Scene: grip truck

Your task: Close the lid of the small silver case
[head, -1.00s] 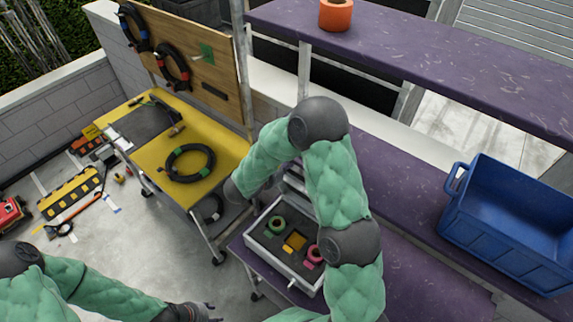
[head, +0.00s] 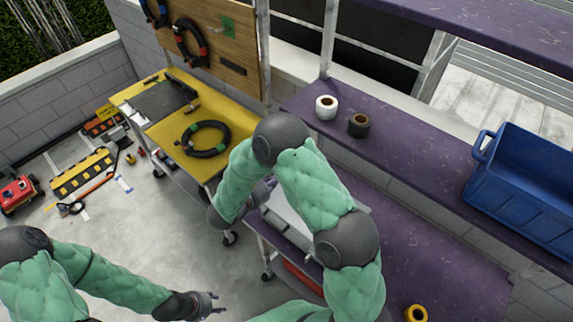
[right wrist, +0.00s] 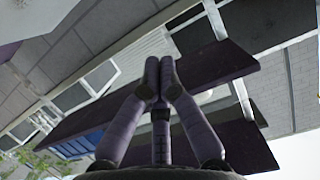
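The small silver case (head: 286,224) is on the lower purple shelf in the head view, partly hidden behind my right arm. Its pale, flat upper surface shows and its contents do not; whether the lid is fully down cannot be told. My right gripper (head: 266,187) is at the far left edge of the case, mostly hidden by its own arm. In the right wrist view its fingers (right wrist: 158,68) are together at the tips with nothing visible between them. My left gripper (head: 214,303) is low over the floor, left of the case, its fingers apart and empty.
A blue crate (head: 528,190), a white roll (head: 326,107) and a dark roll (head: 358,125) stand on the purple shelf. A yellow roll (head: 416,313) is at the bottom. A yellow cart (head: 170,125) with a cable coil (head: 205,138) stands left.

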